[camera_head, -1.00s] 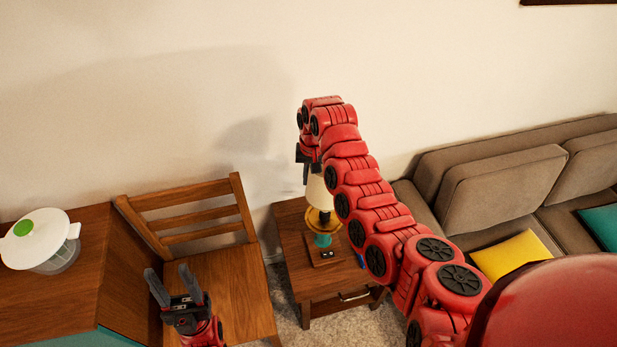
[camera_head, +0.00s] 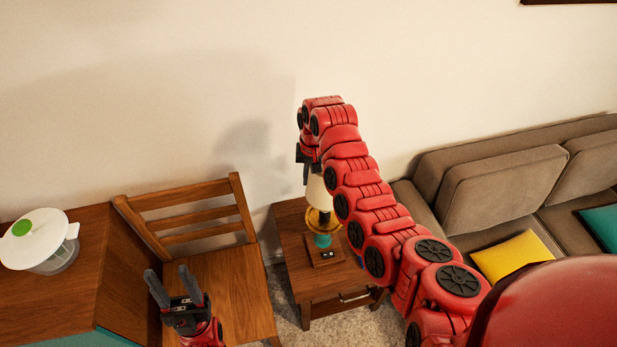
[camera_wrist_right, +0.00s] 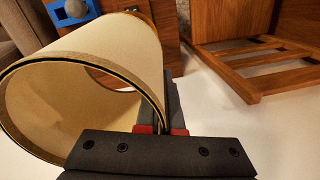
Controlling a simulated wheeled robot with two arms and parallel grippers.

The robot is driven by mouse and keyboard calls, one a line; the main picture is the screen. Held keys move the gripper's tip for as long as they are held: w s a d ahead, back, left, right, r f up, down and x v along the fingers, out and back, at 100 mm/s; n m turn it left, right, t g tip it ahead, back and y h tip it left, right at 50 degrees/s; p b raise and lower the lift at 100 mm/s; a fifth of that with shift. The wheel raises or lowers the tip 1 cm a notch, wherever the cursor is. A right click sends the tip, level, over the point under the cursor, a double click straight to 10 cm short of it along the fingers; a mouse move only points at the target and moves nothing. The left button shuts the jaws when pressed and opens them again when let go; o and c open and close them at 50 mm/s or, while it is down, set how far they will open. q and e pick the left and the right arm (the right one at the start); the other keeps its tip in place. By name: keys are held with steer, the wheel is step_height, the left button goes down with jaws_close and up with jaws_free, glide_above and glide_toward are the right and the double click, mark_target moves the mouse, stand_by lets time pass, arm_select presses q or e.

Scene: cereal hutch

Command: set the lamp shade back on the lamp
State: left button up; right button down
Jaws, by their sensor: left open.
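The cream lamp shade (camera_head: 318,193) is above the side table, partly hidden by my right arm. My right gripper (camera_head: 306,174) is at its top edge. In the right wrist view, the shade (camera_wrist_right: 110,55) has a dark rim, and its wall sits between the fingers of my right gripper (camera_wrist_right: 163,118). The lamp (camera_head: 322,240), with a teal body and a brass part, stands upright on the table under the shade. I cannot tell whether the shade touches the lamp. My left gripper (camera_head: 174,284) is open and empty in front of the wooden chair.
The wooden side table (camera_head: 292,245) bears the lamp, with a small blue thing (camera_wrist_right: 70,10) near it. A wooden chair (camera_head: 232,275) stands to its left and a sofa (camera_head: 440,190) to its right. A white-lidded container (camera_head: 40,240) stands on the cabinet at far left.

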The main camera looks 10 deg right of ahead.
steer(key=shift+f, duration=0.1)
step_height(320, 180, down, 10)
steer(key=b, duration=0.5)
stand_by(2.0)
steer(key=shift+b, duration=0.3)
stand_by(0.3)
steer(key=shift+f, duration=0.25)
steer(key=shift+f+b, duration=0.85)
steer(key=shift+f, duration=0.2)
stand_by(0.4)
steer(key=c, duration=1)
jaws_free()
